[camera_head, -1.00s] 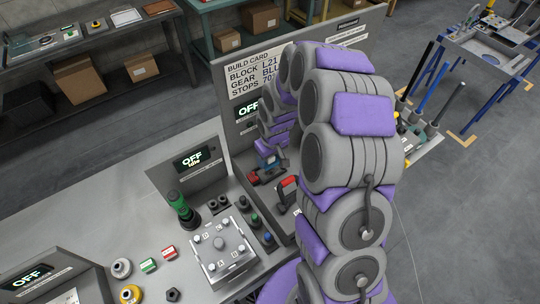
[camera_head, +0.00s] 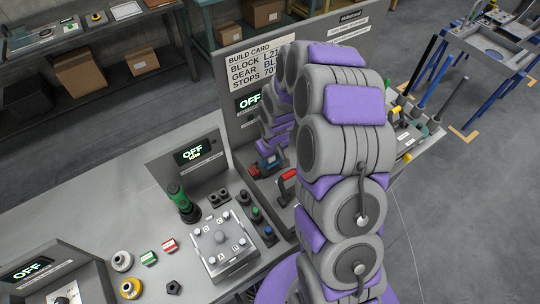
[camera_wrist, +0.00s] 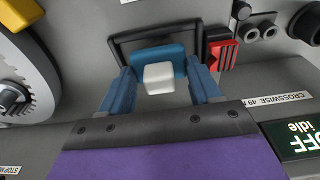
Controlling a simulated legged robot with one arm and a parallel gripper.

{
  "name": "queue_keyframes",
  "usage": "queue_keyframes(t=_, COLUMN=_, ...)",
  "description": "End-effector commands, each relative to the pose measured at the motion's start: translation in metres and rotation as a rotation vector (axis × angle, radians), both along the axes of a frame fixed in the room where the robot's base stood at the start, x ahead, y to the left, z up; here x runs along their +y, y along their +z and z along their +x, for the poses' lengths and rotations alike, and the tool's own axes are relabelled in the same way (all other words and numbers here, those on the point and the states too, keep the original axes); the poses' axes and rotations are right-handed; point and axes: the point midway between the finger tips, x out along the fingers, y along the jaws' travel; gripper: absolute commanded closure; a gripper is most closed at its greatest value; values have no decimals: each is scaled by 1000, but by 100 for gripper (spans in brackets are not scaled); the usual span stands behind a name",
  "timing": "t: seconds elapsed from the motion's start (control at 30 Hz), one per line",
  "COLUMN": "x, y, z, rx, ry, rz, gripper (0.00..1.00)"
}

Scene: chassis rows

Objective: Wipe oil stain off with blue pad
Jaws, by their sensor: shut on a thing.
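In the wrist view my gripper (camera_wrist: 160,88) has two blue fingers, one on each side of a blue block with a pale white face, which I take to be the blue pad (camera_wrist: 160,55). The fingers are shut on it. Just beyond the pad is a dark frame or tray (camera_wrist: 128,42); I cannot tell whether the pad touches it. In the head view my gripper (camera_head: 268,160) is small, behind my arm and near the build card panel; the pad cannot be made out there. I cannot make out an oil stain in either view.
A red-handled item (camera_head: 287,184) stands near my gripper. On the bench are a metal block fixture (camera_head: 222,243), a green bottle-like tool (camera_head: 180,200), and red and green buttons. The wrist view shows a large grey gear (camera_wrist: 22,75) at left and an "OFF Idle" display (camera_wrist: 298,138).

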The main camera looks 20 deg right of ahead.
Motion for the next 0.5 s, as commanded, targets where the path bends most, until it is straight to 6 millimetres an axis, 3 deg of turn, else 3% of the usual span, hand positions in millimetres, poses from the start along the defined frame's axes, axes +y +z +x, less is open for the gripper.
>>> queue_keyframes(t=0.5, x=0, y=-4, z=0, rx=1, ry=0, rz=0, gripper=68)
